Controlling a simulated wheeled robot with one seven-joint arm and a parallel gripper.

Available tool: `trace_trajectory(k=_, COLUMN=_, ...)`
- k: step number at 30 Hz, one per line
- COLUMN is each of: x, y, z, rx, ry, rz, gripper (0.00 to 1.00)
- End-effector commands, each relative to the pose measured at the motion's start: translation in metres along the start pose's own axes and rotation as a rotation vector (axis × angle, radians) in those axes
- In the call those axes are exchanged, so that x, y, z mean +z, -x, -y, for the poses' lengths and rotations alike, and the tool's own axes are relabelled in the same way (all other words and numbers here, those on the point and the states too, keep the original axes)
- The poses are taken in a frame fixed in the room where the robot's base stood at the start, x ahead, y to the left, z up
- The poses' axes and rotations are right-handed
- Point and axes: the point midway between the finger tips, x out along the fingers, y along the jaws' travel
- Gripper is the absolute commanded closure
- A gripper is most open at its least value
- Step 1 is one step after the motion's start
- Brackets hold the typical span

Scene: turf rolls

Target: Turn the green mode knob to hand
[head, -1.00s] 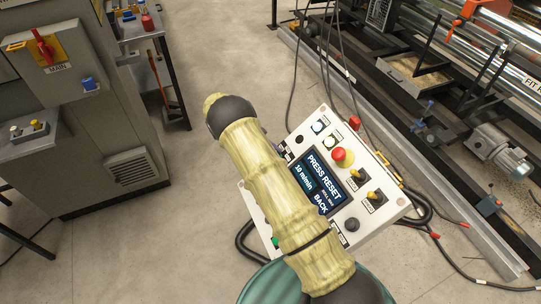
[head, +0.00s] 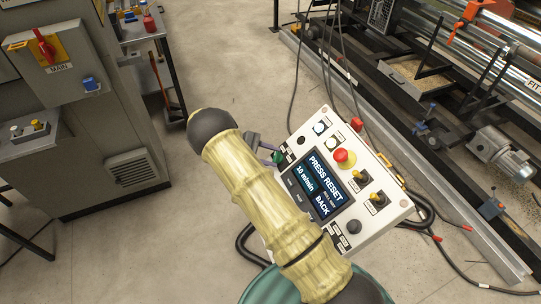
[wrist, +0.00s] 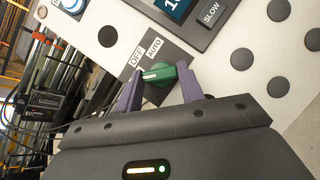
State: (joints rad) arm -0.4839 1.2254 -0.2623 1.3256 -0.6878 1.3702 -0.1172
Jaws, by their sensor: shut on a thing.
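The green mode knob (wrist: 168,76) shows in the wrist view on the panel's dark label plate. Its white pointer mark lies to the left in that view, below the OFF label (wrist: 137,57); the AUTO label (wrist: 155,47) is above the knob. No hand label is visible. My gripper (wrist: 160,88) has its purple fingers on both sides of the knob, shut on it.
The panel also carries a screen (head: 318,184), a red stop button (head: 345,158) and yellow-black switches. A grey cabinet (head: 98,120) stands at left, machinery at right. Cables hang behind the panel. Floor between cabinet and panel is clear.

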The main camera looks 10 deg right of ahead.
Motion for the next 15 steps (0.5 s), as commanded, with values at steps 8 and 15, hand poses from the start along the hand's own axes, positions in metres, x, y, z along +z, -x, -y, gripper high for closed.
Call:
trace_trajectory(k=8, x=-0.0008, y=0.0017, z=-0.0004, rx=0.003, ry=0.002, rz=-0.005, gripper=0.6)
trace_trajectory(k=15, x=-0.0004, y=0.0008, z=-0.0001, rx=0.001, ry=0.001, rz=-0.002, gripper=0.4)
